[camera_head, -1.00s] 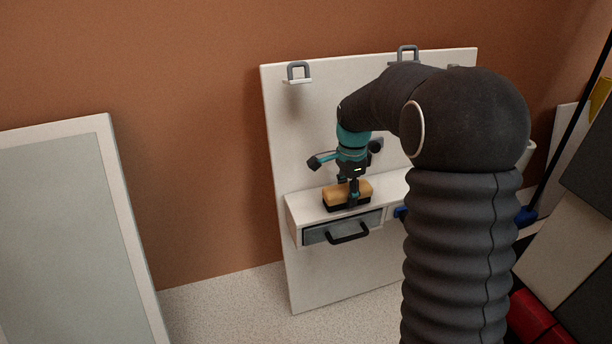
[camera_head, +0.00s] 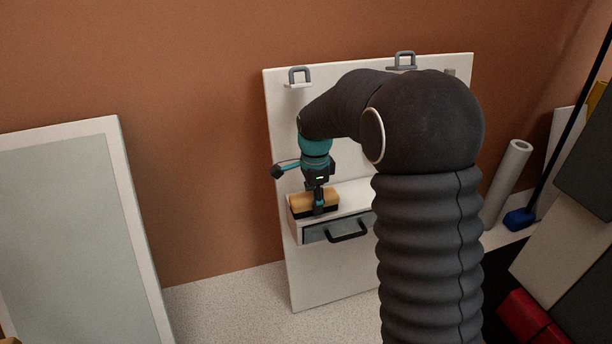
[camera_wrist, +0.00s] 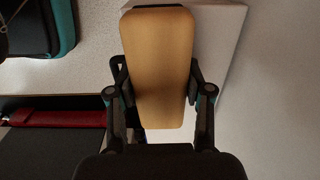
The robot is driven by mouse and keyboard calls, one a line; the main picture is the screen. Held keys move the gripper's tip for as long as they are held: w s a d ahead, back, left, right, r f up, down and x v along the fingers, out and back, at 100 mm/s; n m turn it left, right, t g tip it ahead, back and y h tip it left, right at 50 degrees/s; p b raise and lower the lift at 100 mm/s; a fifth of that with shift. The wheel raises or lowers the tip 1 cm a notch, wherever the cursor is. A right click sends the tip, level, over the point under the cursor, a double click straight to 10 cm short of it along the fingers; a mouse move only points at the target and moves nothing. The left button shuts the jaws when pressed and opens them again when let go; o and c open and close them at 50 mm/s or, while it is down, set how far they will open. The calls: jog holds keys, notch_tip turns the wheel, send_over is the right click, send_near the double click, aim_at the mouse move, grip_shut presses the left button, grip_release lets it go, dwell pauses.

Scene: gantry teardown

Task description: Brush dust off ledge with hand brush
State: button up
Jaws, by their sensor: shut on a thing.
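The hand brush (camera_head: 302,202) has a tan wooden top and dark bristles below. It sits at the left end of the white ledge (camera_head: 352,193), which is the top of a drawer box on a white panel. My gripper (camera_head: 319,207) is shut on the brush from above. In the wrist view, the brush's tan back (camera_wrist: 158,66) lies between both fingers of my gripper (camera_wrist: 159,95), and a white ledge corner (camera_wrist: 222,35) shows beside it. Whether the bristles touch the ledge is hard to tell. I cannot make out any dust on the ledge.
A grey drawer front with a black handle (camera_head: 348,233) projects below the ledge. Grey hooks (camera_head: 299,77) sit high on the panel. A framed panel (camera_head: 60,230) leans at the left. A grey roll (camera_head: 508,180), a blue-headed tool (camera_head: 520,219) and a red item (camera_head: 530,318) stand at the right.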

aim_at(309, 196)
jog(key=shift+s+a+r, duration=0.1)
jog(key=shift+s+a, duration=0.1)
jog(key=shift+a, duration=0.55)
notch_tip(309, 196, up, 3)
jog(key=shift+d+f+p, duration=0.15)
jog(key=shift+p, duration=0.75)
jog(key=shift+r+p, duration=1.75)
jog(key=shift+r, duration=0.85)
